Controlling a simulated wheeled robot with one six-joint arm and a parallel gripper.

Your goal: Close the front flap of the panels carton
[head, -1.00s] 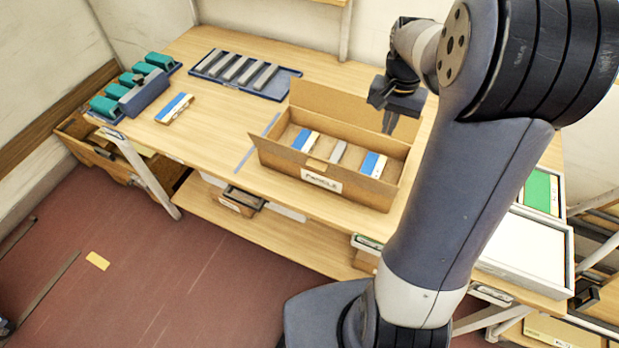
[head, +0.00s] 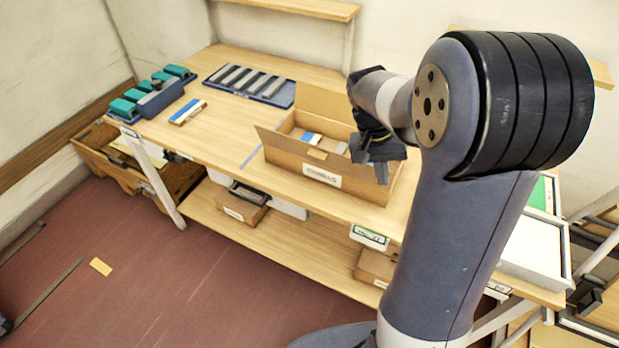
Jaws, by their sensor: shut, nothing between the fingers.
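The cardboard carton (head: 290,163) stands on the wooden table, with a white label (head: 322,176) on its front too blurred to read. Its back flap (head: 322,104) stands up. Inside lie a blue-and-white block (head: 310,138) and a grey block (head: 341,148). My gripper (head: 382,178) is shut and empty, pointing down at the carton's right end. It hides that end and part of the inside; I cannot tell whether it touches the cardboard.
A blue tray of grey bars (head: 289,95) lies behind the carton. A loose blue-and-white block (head: 188,112) and a rack with teal blocks (head: 160,98) are at left. A white tray (head: 535,245) is at right. The tabletop left of the carton is mostly clear.

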